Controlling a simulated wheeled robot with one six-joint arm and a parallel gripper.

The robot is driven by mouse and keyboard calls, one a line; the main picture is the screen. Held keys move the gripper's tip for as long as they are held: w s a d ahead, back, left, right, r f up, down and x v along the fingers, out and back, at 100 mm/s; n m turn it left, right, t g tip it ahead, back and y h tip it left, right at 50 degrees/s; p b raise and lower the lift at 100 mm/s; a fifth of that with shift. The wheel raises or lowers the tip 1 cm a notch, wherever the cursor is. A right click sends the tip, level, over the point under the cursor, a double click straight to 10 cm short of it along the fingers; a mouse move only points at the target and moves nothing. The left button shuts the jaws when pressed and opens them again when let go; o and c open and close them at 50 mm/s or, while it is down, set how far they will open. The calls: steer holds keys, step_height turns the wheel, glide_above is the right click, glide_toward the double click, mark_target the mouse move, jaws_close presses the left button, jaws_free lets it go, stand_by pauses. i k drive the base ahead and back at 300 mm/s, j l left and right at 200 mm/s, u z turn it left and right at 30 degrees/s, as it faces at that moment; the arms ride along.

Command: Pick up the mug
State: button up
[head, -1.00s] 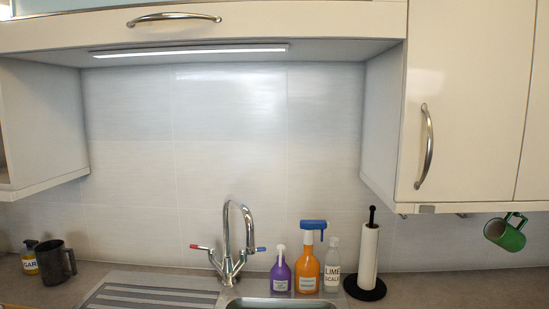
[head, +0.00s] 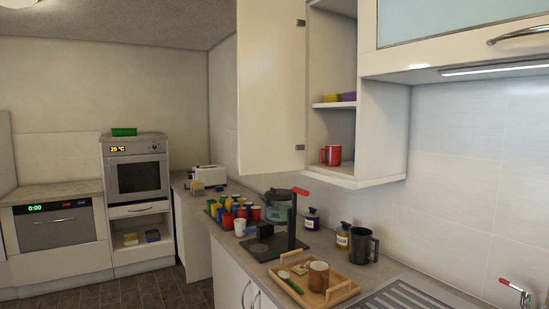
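Several mugs are in the head view, and I cannot tell which one the task means. A brown mug (head: 318,276) stands on a wooden tray (head: 349,289). A red mug (head: 331,155) sits on the bottom shelf of the open wall cabinet. A white mug (head: 240,227) stands in front of a group of coloured cups (head: 242,212).
The cabinet door (head: 270,92) hangs open above the counter. An oven (head: 138,177) and a toaster (head: 209,175) are farther back. Floor (head: 150,291) shows at the lower left.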

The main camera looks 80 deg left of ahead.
mark_target(334, 152)
steer(key=u, duration=2.55)
